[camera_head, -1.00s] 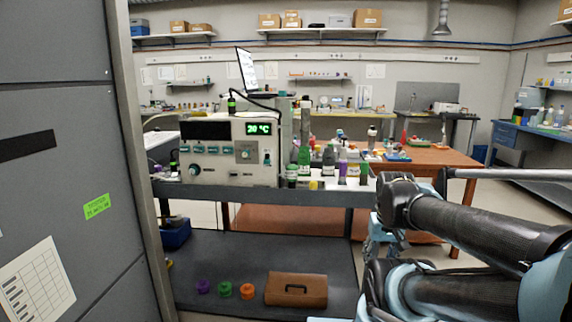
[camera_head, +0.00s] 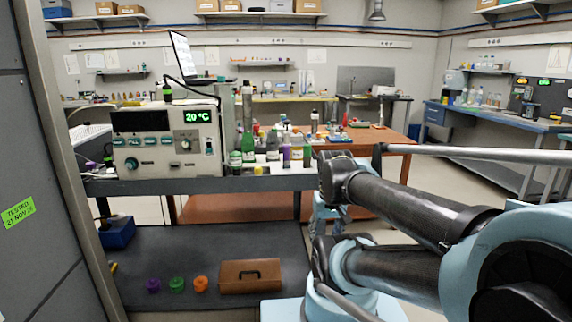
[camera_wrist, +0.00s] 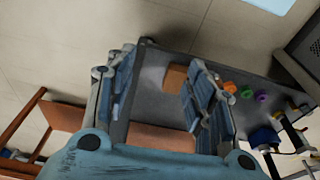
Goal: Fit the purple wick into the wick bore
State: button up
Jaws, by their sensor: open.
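A purple round piece (camera_head: 153,285) sits at the left of a row on the dark lower shelf (camera_head: 215,245), beside a green one (camera_head: 177,284) and an orange one (camera_head: 200,284). I take it for the wick, though its shape is too small to be sure. It also shows in the wrist view (camera_wrist: 262,95). The cream instrument (camera_head: 165,140) reading 20 °C stands on the upper shelf. I cannot make out the wick bore on it. My gripper (camera_wrist: 160,75) is open and empty, pointing down, with the row of pieces to the right of its fingers.
A brown case (camera_head: 250,277) lies right of the pieces, and a blue bin (camera_head: 116,232) stands left on the lower shelf. Bottles (camera_head: 272,150) stand right of the instrument. A grey cabinet (camera_head: 35,130) is close at left. Floor shows at right.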

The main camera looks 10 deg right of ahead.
jog(key=w+r+n, duration=0.4)
jog(key=w+r, duration=0.1)
jog(key=r, duration=0.4)
notch_tip(320, 180, up, 24)
jog(key=f+n+g, duration=0.1)
jog(key=n+g, duration=0.1)
jog(key=n, duration=1.4)
send_over(287, 145)
jog(key=f, duration=1.1)
jog(key=shift+s+f, duration=0.2)
jog(key=shift+f, duration=0.1)
jog(key=shift+w+a+f, duration=0.1)
jog(key=shift+w+f, duration=0.05)
jog(key=shift+f, duration=1.15)
jog(key=shift+w+f, duration=0.15)
jog(key=shift+f, duration=1.15)
grip_shut()
